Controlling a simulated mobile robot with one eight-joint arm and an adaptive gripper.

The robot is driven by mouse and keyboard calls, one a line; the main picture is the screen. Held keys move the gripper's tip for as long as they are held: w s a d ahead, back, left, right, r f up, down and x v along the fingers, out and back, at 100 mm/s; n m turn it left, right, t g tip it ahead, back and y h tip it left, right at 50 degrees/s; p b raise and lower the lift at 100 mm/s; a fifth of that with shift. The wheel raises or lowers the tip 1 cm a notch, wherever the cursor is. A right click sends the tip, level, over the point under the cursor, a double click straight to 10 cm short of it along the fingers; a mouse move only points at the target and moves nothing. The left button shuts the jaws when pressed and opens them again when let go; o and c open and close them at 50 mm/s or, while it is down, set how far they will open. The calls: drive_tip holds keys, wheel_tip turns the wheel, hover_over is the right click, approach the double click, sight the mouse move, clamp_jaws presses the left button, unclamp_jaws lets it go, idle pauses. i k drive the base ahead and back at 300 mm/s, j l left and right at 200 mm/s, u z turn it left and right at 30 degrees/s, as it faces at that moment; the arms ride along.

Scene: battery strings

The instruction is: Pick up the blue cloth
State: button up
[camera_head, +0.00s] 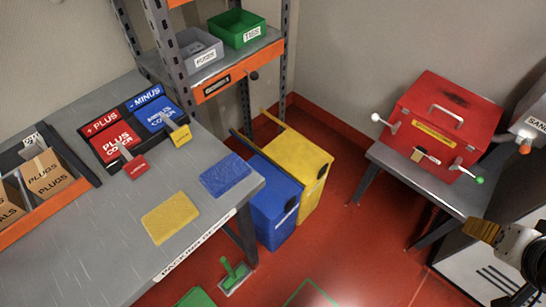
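The blue cloth (225,175) lies flat on the grey packing table (105,262), near its right corner. A yellow cloth (170,218) lies flat on the same table, to the left of and nearer than the blue one, with bare table between them. Part of my arm shows at the lower right edge, and what looks like my gripper (484,231) is at its end, brownish and pointing left. It is far to the right of the blue cloth and apart from it. Its fingers are too small to tell open from shut.
A tray (99,160) with red and blue cover slots stands behind the cloths. Blue (272,215) and yellow (312,170) bins stand on the floor beside the table. A red box (440,110) sits on a bench at right. Red floor lies between.

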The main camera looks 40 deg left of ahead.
sight(223, 176)
drive_tip(key=u, duration=2.2)
drive_tip(key=z, duration=1.55)
drive_tip(key=u, duration=1.55)
drive_tip(key=i+u, duration=0.25)
drive_tip(key=u, duration=0.2)
